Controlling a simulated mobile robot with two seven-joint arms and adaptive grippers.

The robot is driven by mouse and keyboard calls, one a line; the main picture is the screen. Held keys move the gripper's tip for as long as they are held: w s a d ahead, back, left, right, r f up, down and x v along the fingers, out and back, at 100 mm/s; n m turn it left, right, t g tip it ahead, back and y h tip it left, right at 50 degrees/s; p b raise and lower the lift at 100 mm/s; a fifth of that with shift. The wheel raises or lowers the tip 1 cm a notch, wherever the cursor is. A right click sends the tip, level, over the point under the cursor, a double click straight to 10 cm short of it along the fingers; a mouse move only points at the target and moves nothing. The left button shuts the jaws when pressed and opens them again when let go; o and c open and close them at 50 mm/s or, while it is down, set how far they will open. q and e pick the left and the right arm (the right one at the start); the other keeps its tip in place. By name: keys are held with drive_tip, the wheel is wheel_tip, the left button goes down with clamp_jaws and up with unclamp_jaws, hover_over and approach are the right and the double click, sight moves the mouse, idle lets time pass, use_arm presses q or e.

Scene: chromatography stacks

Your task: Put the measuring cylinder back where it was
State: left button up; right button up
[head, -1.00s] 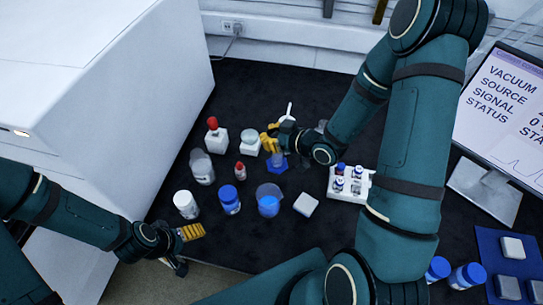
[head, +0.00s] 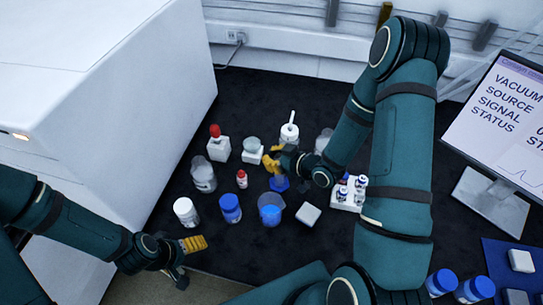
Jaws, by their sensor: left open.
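The measuring cylinder shows mainly as a blue base (head: 279,184) in the head view, in the middle of the black bench, just behind a beaker with blue liquid (head: 270,211). My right gripper (head: 272,162) has its yellow fingers at the cylinder's upper part and appears shut on it. The fingers and wrist hide most of the tube. I cannot tell whether the base touches the bench. My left gripper (head: 193,244) is open and empty at the bench's front left edge, apart from the bottles.
Close around stand a small red-capped bottle (head: 241,179), a blue-capped bottle (head: 230,208), a white jar (head: 185,211), a white block (head: 308,214) and a vial rack (head: 342,201). A white instrument (head: 120,80) stands left, a monitor (head: 508,120) right.

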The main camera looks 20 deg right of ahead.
drive_tip(key=o, duration=0.5)
use_arm(q)
drive_tip(key=shift+w+r, duration=0.1)
drive_tip(key=shift+r, duration=0.15)
use_arm(e)
drive_tip(key=shift+r, duration=0.2)
use_arm(q)
drive_tip(key=shift+w+r+p, duration=0.15)
drive_tip(key=shift+r+p, duration=0.25)
drive_tip(key=shift+p, duration=0.25)
use_arm(e)
drive_tip(key=v, duration=1.2)
